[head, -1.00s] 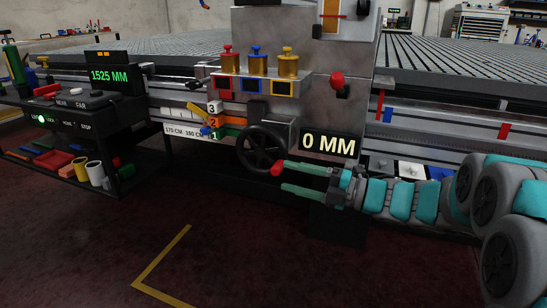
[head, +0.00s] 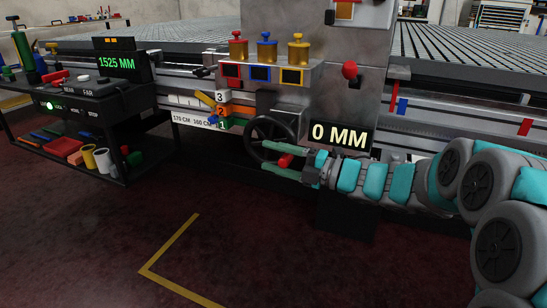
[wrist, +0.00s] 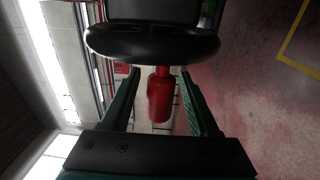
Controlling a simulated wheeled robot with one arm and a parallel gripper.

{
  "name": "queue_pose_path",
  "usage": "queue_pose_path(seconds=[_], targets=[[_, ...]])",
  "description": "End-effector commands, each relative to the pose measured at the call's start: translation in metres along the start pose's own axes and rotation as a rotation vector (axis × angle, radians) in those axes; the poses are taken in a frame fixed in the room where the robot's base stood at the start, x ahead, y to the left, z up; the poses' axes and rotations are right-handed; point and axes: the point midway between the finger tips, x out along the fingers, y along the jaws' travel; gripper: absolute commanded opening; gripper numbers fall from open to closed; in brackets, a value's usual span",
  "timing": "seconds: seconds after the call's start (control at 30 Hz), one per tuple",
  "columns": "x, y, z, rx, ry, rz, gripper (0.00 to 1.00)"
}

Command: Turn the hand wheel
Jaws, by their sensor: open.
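The black hand wheel (head: 256,137) stands on the front of the grey machine, with a red handle (head: 285,161) on its rim. My gripper (head: 282,160) is at the wheel's lower right, its two green fingers one above and one below the handle. In the wrist view the wheel (wrist: 152,44) shows edge-on at the top, and its red handle (wrist: 159,96) points back between the fingers of my gripper (wrist: 158,92). There is a gap on both sides of the handle, so the gripper is open around it. The display (head: 339,135) reads 0 MM.
A black cart (head: 100,105) with a 1525 MM display (head: 120,65) stands at the left. Numbered coloured tabs (head: 221,111) are just left of the wheel. Coloured knobs (head: 267,48) sit above it. The dark floor (head: 120,230) in front is clear.

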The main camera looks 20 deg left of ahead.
Motion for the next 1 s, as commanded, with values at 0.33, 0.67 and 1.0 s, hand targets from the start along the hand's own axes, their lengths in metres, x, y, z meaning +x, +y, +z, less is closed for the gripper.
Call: queue_pose_path(seconds=[0.33,0.67,1.0], targets=[[0.0017,-0.0001,0.0002,0.001,-0.001,0.001,0.58],[0.0016,-0.0002,0.0001,0.001,0.000,0.001,0.21],[0.0015,-0.0002,0.0001,0.002,0.000,0.001,0.00]])
